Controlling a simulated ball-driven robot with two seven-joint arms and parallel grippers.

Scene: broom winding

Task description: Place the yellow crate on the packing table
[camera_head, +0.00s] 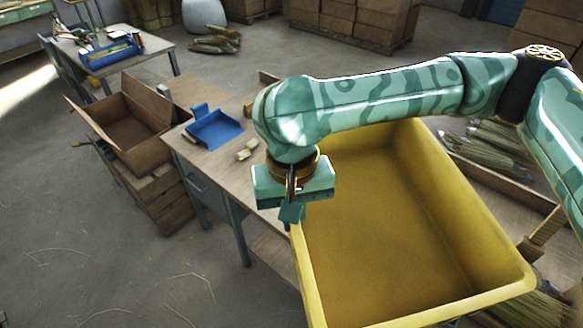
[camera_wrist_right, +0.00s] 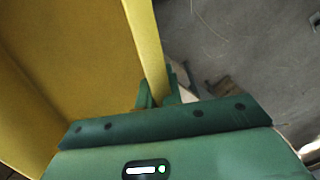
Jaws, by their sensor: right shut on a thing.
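The yellow crate (camera_head: 385,235) is large, empty and open at the top, filling the right of the head view. My right gripper (camera_head: 291,213) is shut on its left rim wall. In the right wrist view the fingers (camera_wrist_right: 158,92) pinch the wall of the yellow crate (camera_wrist_right: 65,45). A wooden-topped table (camera_head: 217,167) with grey metal legs stands to the left of and partly behind the crate. I cannot tell whether the crate touches it or is held above it. Which table is the packing table is not marked. My left gripper is not in view.
A blue dustpan (camera_head: 214,130) and a small pale block (camera_head: 247,149) lie on the near table. Straw bundles (camera_head: 490,150) lie at right. Floor at lower left is mostly clear.

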